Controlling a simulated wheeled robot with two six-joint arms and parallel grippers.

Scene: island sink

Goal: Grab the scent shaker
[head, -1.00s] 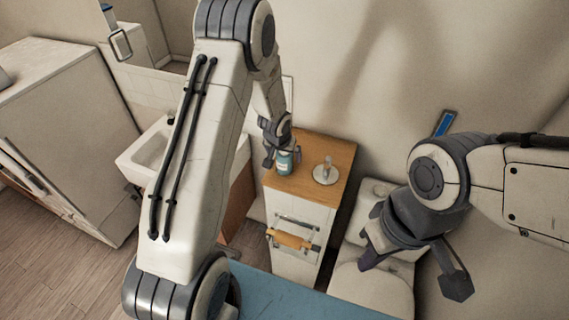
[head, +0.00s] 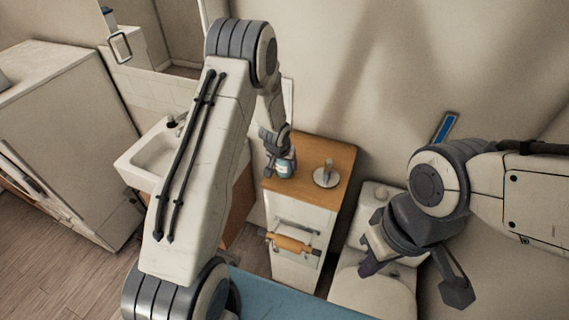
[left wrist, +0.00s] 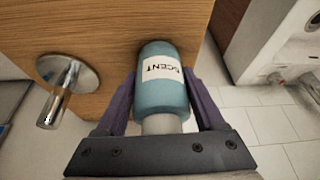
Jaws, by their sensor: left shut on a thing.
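The scent shaker (head: 288,166) is a teal cylinder with a white label. It is at the left edge of the wooden cabinet top in the head view. In the left wrist view the shaker (left wrist: 163,85) shows its "SCENT" label, with a paler, greyish end towards the gripper. My left gripper (left wrist: 163,108) is shut on it, with one purple finger on each side. In the head view my left gripper (head: 279,158) partly covers it. I cannot tell whether its base touches the wood. My right gripper (head: 412,275) is open and empty, in front of the white toilet.
A metal holder with a round base (head: 326,175) stands right of the shaker on the wooden top (head: 312,149). A rail with an orange roll (head: 290,244) is on the cabinet front. A white sink (head: 150,155) is to the left, the toilet (head: 372,290) to the right.

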